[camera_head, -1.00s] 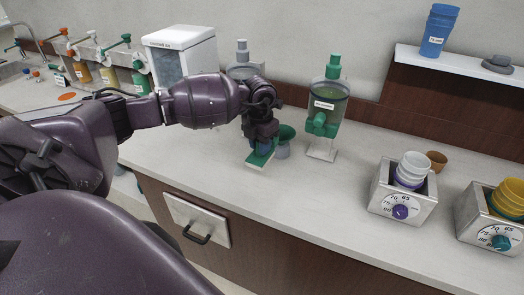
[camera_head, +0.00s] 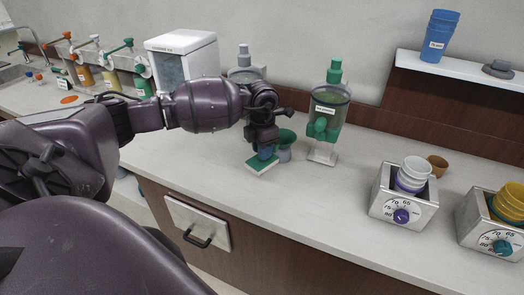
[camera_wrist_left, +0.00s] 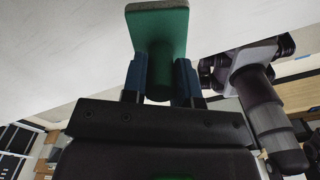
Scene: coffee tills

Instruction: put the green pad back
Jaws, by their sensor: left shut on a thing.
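The green pad (camera_head: 263,164) is a flat rectangular block with a green top and a pale edge. My left gripper (camera_head: 264,151) is shut on it, its blue fingers on either side of the pad's short handle. In the left wrist view, the pad (camera_wrist_left: 157,22) stands out past the fingertips (camera_wrist_left: 160,80). My right gripper is not in view.
A green funnel-shaped piece on a grey base (camera_head: 285,146) stands just right of the gripper. A green dispenser (camera_head: 328,115) is farther right. Dial boxes with cups (camera_head: 402,207) stand at the right. The counter between is clear. A drawer (camera_head: 198,222) is below.

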